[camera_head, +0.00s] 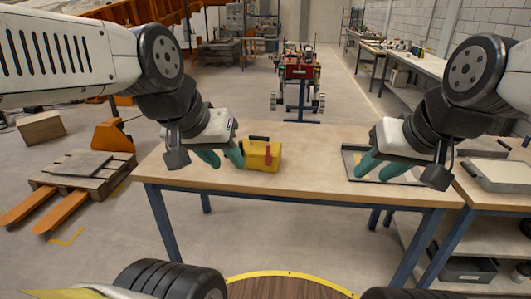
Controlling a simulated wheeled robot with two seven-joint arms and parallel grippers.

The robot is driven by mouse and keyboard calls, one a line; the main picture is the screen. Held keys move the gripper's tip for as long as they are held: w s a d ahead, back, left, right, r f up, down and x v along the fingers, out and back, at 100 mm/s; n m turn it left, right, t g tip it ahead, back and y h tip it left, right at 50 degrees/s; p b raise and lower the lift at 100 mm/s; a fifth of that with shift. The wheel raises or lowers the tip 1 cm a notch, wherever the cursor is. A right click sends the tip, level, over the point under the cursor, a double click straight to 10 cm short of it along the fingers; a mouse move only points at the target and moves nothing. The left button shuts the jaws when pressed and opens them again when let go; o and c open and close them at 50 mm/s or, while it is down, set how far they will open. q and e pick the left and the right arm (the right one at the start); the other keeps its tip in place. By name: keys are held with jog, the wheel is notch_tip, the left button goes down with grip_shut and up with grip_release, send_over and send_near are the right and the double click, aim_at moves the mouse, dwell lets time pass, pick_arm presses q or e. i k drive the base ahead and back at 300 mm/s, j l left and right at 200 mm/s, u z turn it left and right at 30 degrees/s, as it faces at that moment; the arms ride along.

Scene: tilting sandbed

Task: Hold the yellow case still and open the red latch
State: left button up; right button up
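The yellow case (257,161) stands on the wooden table, left of its middle. It has a black handle on top, and the red latch (268,155) is on the side facing me. My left gripper (224,162) is just left of the case, with its green fingers spread apart and nothing seen between them. The right finger is very close to the case; I cannot tell whether it touches. My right gripper (377,170) is far to the right of the case, above a flat tray, with its green fingers apart and empty.
The flat grey-rimmed tray (350,160) lies at the table's right. The wooden table (300,187) is clear between case and tray. A second table with a pale flat box (497,175) adjoins at right. A pallet jack (50,208) stands on the floor at left.

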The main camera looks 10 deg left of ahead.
aim_at(268, 155)
jog(key=z, duration=0.25)
jog(key=i+j+z, duration=0.1)
jog(key=j+z, duration=0.8)
jog(key=j, duration=0.55)
jog(key=j+z, duration=0.1)
jog(key=j, duration=0.55)
jog(key=k+j+z, duration=0.1)
jog(key=j, duration=0.55)
jog(key=k+j+z, duration=0.1)
jog(key=j, duration=0.5)
